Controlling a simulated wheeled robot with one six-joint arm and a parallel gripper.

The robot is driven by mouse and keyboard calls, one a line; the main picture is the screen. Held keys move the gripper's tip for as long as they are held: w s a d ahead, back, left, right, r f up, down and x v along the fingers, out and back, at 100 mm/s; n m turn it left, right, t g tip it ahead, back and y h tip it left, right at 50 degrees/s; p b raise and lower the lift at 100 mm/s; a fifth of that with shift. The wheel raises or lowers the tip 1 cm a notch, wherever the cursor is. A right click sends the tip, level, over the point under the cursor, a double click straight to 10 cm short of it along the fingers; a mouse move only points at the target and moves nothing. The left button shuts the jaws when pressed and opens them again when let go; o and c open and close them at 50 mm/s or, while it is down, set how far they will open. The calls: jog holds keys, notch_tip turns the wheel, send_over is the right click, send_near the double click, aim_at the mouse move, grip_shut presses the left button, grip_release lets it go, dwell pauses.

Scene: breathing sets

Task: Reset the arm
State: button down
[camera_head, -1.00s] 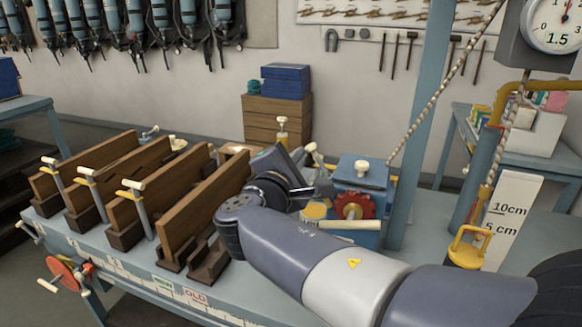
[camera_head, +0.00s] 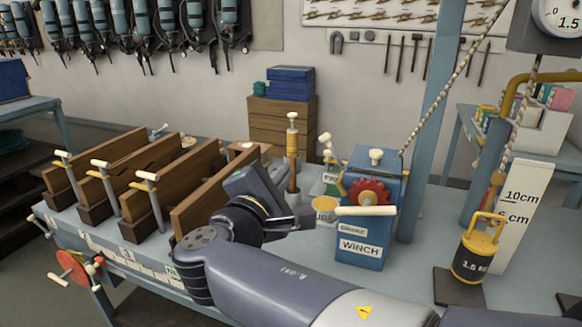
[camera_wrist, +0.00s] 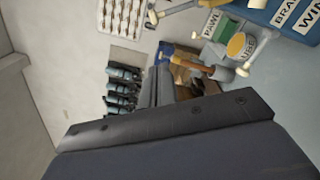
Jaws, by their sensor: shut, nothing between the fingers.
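My gripper (camera_head: 303,217) is shut and empty in the head view. It is over the bench, just right of the rightmost wooden board and left of the blue winch box. My grey arm comes in from the lower right and bends at the wrist.
The blue winch (camera_head: 360,230) with a red gear stands right of my gripper. Wooden boards (camera_head: 150,185) with clamps fill the bench's left. A yellow-handled weight (camera_head: 475,255) stands at right beside a measuring board (camera_head: 522,200). A blue post (camera_head: 432,130) rises behind the winch.

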jog(key=shift+v, duration=1.4)
